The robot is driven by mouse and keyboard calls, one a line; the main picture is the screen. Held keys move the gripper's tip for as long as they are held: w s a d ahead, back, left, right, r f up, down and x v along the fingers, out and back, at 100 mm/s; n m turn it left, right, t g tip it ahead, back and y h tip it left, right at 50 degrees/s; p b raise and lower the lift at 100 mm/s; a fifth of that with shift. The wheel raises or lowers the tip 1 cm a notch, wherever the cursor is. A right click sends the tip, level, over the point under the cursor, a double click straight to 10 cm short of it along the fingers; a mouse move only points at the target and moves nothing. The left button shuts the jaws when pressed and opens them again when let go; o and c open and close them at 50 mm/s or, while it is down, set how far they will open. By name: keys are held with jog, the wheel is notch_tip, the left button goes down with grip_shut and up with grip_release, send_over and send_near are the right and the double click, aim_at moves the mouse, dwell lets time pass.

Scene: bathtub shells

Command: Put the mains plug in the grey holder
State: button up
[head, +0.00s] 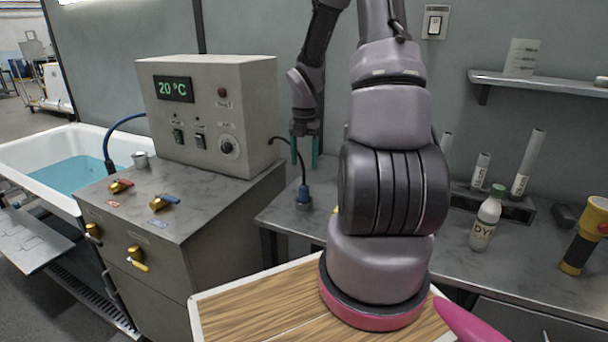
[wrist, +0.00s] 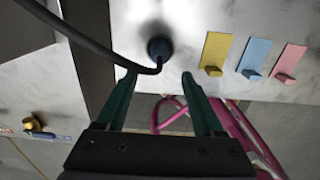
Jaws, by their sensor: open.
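The mains plug (head: 303,193) is blue and stands upright on the grey worktop, its dark cable leaving the top and running to the control box. It also shows in the wrist view (wrist: 159,48) as a dark blue round end. My gripper (head: 304,162) is above the plug with its green fingers apart and empty. In the wrist view my gripper (wrist: 159,76) has its fingertips either side of the plug's line, short of it. The cable (wrist: 105,54) bends close by the left fingertip. I cannot tell a grey holder apart from the worktop around the plug's base.
The control box (head: 210,115) stands left of my gripper, on a cabinet beside the bathtub (head: 75,170). A white bottle (head: 486,220), a dark rack (head: 490,204) and a yellow torch (head: 583,240) are at right. Yellow, blue and pink tabs (wrist: 254,58) show right of the plug.

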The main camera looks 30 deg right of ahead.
notch_tip(320, 180, up, 5)
jog(key=shift+f, duration=0.15)
jog(key=s+a+r+m+t, duration=0.2)
jog(key=s+a+r+m, duration=0.2)
jog(key=s+r+m, duration=0.2)
jog(key=s+a+r+m+t+y, duration=0.1)
jog(key=s+a+r+m, duration=0.4)
jog(key=r+m, duration=0.5)
jog(key=s+a+r+m+t+y, duration=0.1)
jog(key=s+a+r+m+t, duration=0.3)
jog(key=s+r+m, duration=0.4)
jog(key=m, duration=0.5)
jog(key=shift+s+a+r+m, duration=0.2)
jog(key=shift+s+r+m, duration=0.1)
jog(key=shift+r+m, duration=0.1)
